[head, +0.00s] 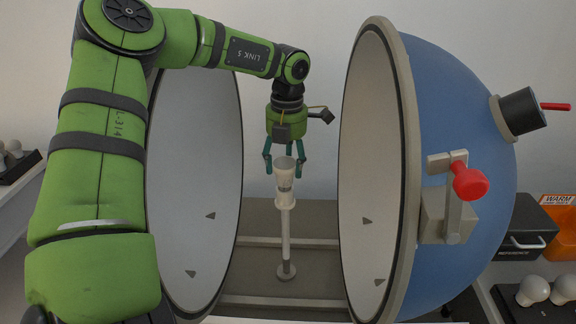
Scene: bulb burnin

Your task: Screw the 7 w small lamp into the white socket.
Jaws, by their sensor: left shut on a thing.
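My left gripper (284,168) points straight down between the two halves of the open sphere. Its teal fingers are shut around a small pale lamp (284,163), of which only a little shows between them. The white socket (285,197) stands upright on top of a thin post, directly below the gripper. The lamp is in line with the socket and looks to be at its mouth; I cannot tell how deep it sits. No wattage mark is readable. My right gripper is out of view.
The open sphere's blue right half (455,110) has a red-knobbed latch (474,181); its white left half (195,190) stands behind my arm. Several bulbs lie in a tray (18,167) at far left. Bulbs (533,291), a black box (517,236) and an orange box (560,215) are at right.

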